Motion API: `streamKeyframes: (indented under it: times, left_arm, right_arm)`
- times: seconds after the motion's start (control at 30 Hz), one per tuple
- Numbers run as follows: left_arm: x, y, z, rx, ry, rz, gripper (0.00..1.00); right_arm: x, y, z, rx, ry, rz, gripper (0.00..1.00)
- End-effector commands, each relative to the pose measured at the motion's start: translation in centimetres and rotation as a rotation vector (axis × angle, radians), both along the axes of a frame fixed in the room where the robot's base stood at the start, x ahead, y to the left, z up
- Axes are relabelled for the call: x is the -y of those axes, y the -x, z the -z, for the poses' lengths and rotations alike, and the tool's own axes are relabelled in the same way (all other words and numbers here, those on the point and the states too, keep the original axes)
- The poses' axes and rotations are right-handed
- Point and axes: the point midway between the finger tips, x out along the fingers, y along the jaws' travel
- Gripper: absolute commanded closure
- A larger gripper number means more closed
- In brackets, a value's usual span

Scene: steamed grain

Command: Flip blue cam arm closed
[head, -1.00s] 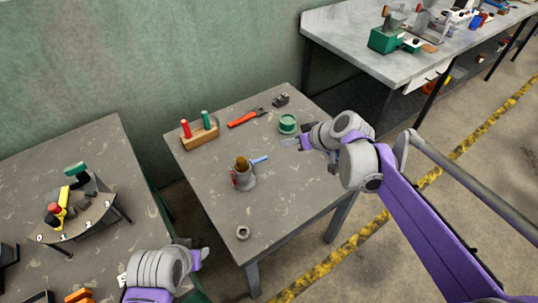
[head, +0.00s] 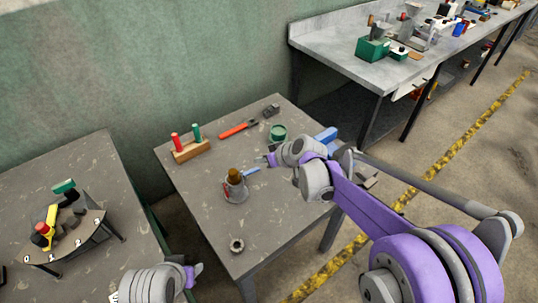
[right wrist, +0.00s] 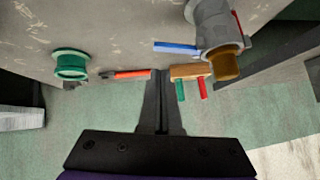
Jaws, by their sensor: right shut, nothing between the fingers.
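A grey coupling (head: 237,190) with a brown plug (head: 235,175) stands upright on the middle table. Its blue cam arm (head: 251,171) sticks out to the right, away from the body. In the right wrist view, the blue cam arm (right wrist: 177,48) points left from the coupling (right wrist: 215,25), and a red arm shows on the far side. My right gripper (head: 262,159) is just beyond the blue arm's outer end, apart from it. In the right wrist view its fingers (right wrist: 160,76) are together and empty. My left gripper (head: 193,271) is low at the table's left-front; its jaw opening is unclear.
A wooden block with red and green pegs (head: 192,151), a red-handled tool (head: 238,129), a dark small part (head: 271,110) and a green spool (head: 278,132) stand behind. A metal ring (head: 237,245) lies near the front. Table space around the coupling is mostly clear.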

Motion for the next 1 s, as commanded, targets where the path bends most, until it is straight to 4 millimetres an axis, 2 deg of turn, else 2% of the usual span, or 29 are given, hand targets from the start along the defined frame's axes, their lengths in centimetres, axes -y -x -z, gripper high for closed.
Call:
streamKeyframes:
  times: [0.1,0.23,1.0]
  left_arm:
    - [0.0,0.0,0.1,-0.001,0.0,0.0,0.53]
    - [0.0,0.0,0.1,-0.001,0.0,0.0,0.53]
    - [0.0,0.1,0.5,-0.003,0.0,0.0,0.53]
  right_arm:
    - [-0.2,0.2,1.5,-0.001,-0.001,0.001,1.0]
    - [-0.3,0.3,2.2,-0.001,-0.001,0.001,1.0]
    - [-0.2,0.3,2.7,-0.026,-0.034,0.001,1.0]
